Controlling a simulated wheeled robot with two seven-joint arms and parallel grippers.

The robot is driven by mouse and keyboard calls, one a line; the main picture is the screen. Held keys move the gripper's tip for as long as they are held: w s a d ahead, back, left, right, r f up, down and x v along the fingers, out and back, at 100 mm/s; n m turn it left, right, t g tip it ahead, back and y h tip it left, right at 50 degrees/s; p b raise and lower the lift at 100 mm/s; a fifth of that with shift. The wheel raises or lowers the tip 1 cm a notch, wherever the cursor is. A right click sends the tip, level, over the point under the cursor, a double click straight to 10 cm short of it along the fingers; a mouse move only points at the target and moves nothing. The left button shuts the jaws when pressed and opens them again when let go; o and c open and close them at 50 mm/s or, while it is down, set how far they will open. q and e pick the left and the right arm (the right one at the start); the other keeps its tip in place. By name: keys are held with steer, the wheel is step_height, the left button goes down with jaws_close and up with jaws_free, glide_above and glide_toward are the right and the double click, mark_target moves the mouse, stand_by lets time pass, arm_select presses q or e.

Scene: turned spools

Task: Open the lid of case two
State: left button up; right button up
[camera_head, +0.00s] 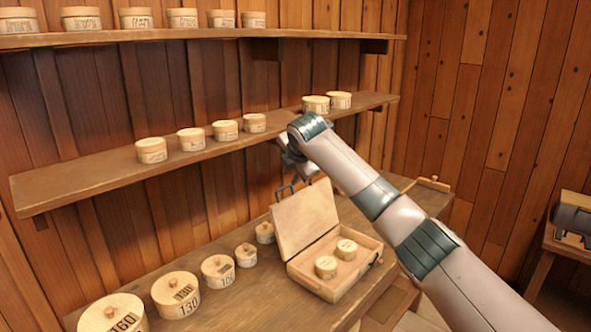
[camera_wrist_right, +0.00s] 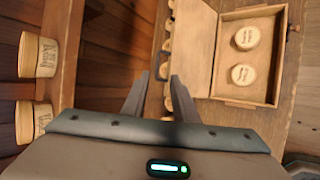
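One wooden case (camera_head: 345,283) stands on the bench, and no number shows on it. Its lid (camera_head: 305,220) is raised and leans back a little past upright. Two small round boxes sit inside, one nearer (camera_head: 326,267) and one farther (camera_head: 346,249). In the right wrist view the case (camera_wrist_right: 284,60) and its lid (camera_wrist_right: 193,45) also show. My right gripper (camera_head: 297,186) is behind the lid's upper edge, with its fingers apart and nothing between them. In the right wrist view the gripper (camera_wrist_right: 160,75) points past the lid's outer side. I cannot tell whether it touches the lid. My left gripper is not in view.
Round lidded boxes of falling size line the bench (camera_head: 235,300) left of the case. Two wall shelves, lower (camera_head: 100,165) and upper (camera_head: 200,34), hold more round boxes. My right arm crosses above the case's right side. A side table (camera_head: 570,245) stands far right.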

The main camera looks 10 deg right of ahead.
steer(key=b+v, duration=0.1)
steer(key=v, duration=0.5)
steer(key=shift+s+r+b, duration=0.25)
steer(key=shift+b, duration=0.1)
steer(key=shift+f, duration=0.1)
